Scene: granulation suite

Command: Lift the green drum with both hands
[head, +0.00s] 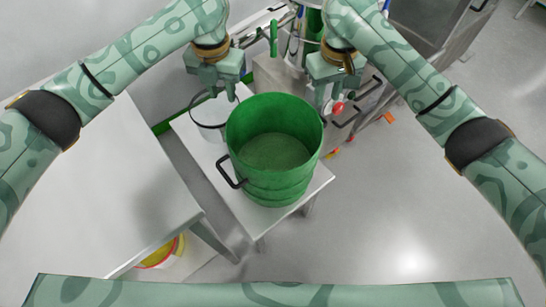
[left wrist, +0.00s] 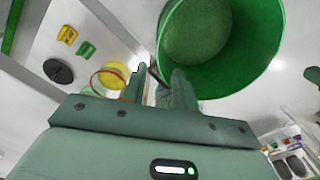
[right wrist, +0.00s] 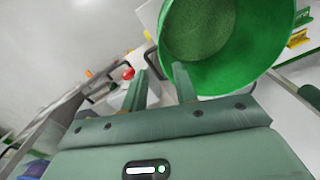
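The green drum (head: 275,150) stands upright and open-topped on a small white table (head: 318,183). A black handle (head: 230,173) sticks out from its left front side. The drum also shows at the upper right of the left wrist view (left wrist: 262,60) and of the right wrist view (right wrist: 262,55). My left gripper (head: 222,96) is open and empty, behind the drum to the left. My right gripper (head: 330,103) is open and empty, behind the drum to the right. Neither clearly touches the drum.
Steel equipment (head: 435,35) stands at the back right. The floor at right is mostly clear.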

